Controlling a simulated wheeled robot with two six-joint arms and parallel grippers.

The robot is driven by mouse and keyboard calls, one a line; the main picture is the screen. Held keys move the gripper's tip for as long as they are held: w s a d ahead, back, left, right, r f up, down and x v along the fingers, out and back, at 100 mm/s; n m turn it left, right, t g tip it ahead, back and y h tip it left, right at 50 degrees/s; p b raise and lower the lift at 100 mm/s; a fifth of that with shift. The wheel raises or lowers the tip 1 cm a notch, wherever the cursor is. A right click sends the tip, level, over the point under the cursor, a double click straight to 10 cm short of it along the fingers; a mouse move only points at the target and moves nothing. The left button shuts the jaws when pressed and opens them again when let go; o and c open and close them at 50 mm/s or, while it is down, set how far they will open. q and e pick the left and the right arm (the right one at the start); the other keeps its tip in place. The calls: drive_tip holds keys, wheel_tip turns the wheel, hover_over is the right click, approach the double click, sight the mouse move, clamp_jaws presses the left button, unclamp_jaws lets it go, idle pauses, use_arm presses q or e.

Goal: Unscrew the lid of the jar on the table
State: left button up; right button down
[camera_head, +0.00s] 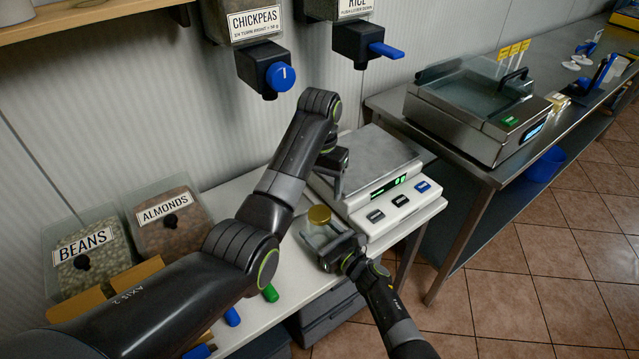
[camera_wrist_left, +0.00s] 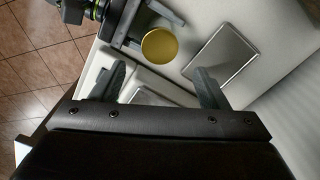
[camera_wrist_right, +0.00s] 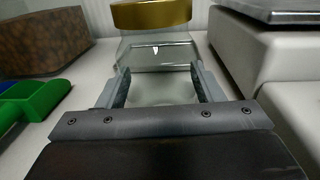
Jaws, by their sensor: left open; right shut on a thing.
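The jar (camera_head: 330,238) is clear glass with a gold lid (camera_head: 319,215) on top. It stands upright on the white table, in front of the scale. My right gripper (camera_head: 340,250) is shut on the glass body, below the lid. In the right wrist view its fingers (camera_wrist_right: 160,88) sit either side of the glass (camera_wrist_right: 160,55), with the lid (camera_wrist_right: 150,14) above them. My left gripper (camera_head: 335,165) is above and behind the jar, pointing down. In the left wrist view its open fingers (camera_wrist_left: 162,88) are empty, and the lid (camera_wrist_left: 159,46) lies just beyond them.
A scale (camera_head: 400,205) with a metal plate stands right behind the jar. A flat metal tray (camera_wrist_left: 222,55) lies near the jar. Bins of beans (camera_head: 85,258) and almonds (camera_head: 170,225) stand left. A green scoop (camera_head: 270,293) lies at the front edge. Dispensers (camera_head: 265,70) hang above.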

sight(319, 213)
use_arm(q)
drive_tip(key=m, duration=0.5)
drive_tip(key=shift+f+m, duration=0.1)
drive_tip(key=shift+m, duration=0.3)
drive_tip(key=shift+f, duration=3.95)
drive_tip(key=c, duration=1)
drive_tip(key=n, duration=0.6)
drive_tip(key=shift+r, duration=0.2)
drive_tip(key=shift+r, duration=1)
